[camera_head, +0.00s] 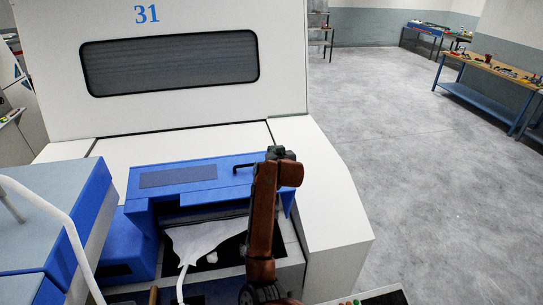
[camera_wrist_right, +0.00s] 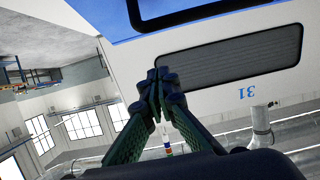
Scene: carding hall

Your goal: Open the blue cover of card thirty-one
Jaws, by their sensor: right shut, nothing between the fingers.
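Card thirty-one (camera_head: 190,115) is a large white machine with a blue "31" and a dark window. Its blue cover (camera_head: 178,178) lies below the sloping white panel, with a dark rectangle on its top and a black handle (camera_head: 243,167) near its right end. The cover looks down. My right gripper (camera_head: 281,153) is shut and empty, over the cover's right end, just right of the handle; I cannot tell whether they touch. In the right wrist view the shut fingers (camera_wrist_right: 160,82) show against the white panel, with a blue strip (camera_wrist_right: 115,22) and a dark bar above. My left gripper is out of view.
White fibre web (camera_head: 200,240) spreads in the opening below the cover. A white curved pipe (camera_head: 62,218) and a blue-grey cabinet (camera_head: 45,210) stand at the left. The grey floor (camera_head: 400,130) to the right is clear up to a workbench (camera_head: 490,68).

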